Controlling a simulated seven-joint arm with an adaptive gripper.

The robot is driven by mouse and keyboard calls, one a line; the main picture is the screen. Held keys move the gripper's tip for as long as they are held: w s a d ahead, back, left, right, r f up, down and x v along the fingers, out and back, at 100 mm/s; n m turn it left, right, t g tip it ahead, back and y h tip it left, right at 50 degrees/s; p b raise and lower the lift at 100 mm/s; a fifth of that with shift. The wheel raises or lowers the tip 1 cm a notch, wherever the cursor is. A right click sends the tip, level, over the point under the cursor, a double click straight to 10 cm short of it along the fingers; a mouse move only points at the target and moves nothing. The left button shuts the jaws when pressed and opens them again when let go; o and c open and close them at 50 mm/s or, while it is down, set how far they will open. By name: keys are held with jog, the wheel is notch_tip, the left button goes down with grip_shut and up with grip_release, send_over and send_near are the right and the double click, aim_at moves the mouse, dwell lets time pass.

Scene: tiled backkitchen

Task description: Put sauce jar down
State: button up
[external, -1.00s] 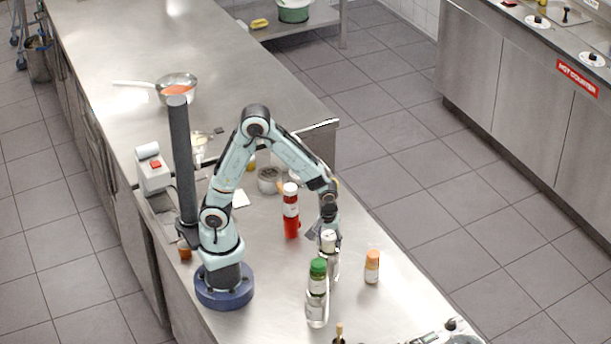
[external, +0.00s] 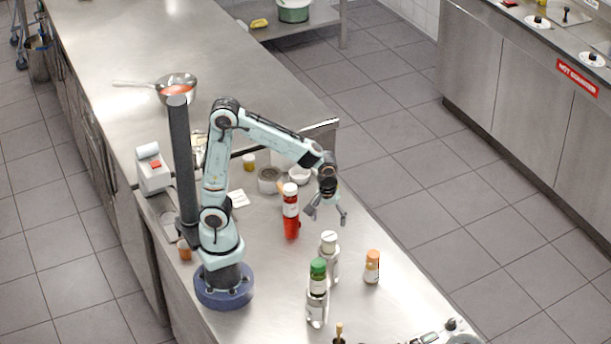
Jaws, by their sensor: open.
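My gripper (external: 327,214) is open and empty, its fingers spread and pointing down. It hangs above a clear jar with a white lid (external: 329,257), apart from it. That jar stands upright on the steel counter (external: 390,312), partly hidden by a green-capped bottle (external: 317,292) in front of it. A red bottle with a white cap (external: 291,213) stands upright to the left of my gripper. An orange-capped jar (external: 372,267) stands to the right. No label is readable, so I cannot tell for sure which one is the sauce jar.
A metal bowl (external: 269,180), a small white bowl (external: 299,175) and a yellow-lidded jar (external: 249,162) stand behind the red bottle. A pan with red content (external: 177,86) sits at the far left. The counter's right edge is close to the orange-capped jar.

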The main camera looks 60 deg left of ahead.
notch_tip(320, 180, up, 2)
jog(key=shift+s+d+r, duration=0.1)
jog(key=shift+r, duration=0.1)
jog(key=s+a+m+g, duration=0.1)
jog(key=s+a+m, duration=0.6)
jog(key=s+a, duration=0.5)
jog(key=shift+s+a+r+m, duration=0.15)
jog(key=shift+s+a+m, duration=0.25)
jog(key=shift+s, duration=0.2)
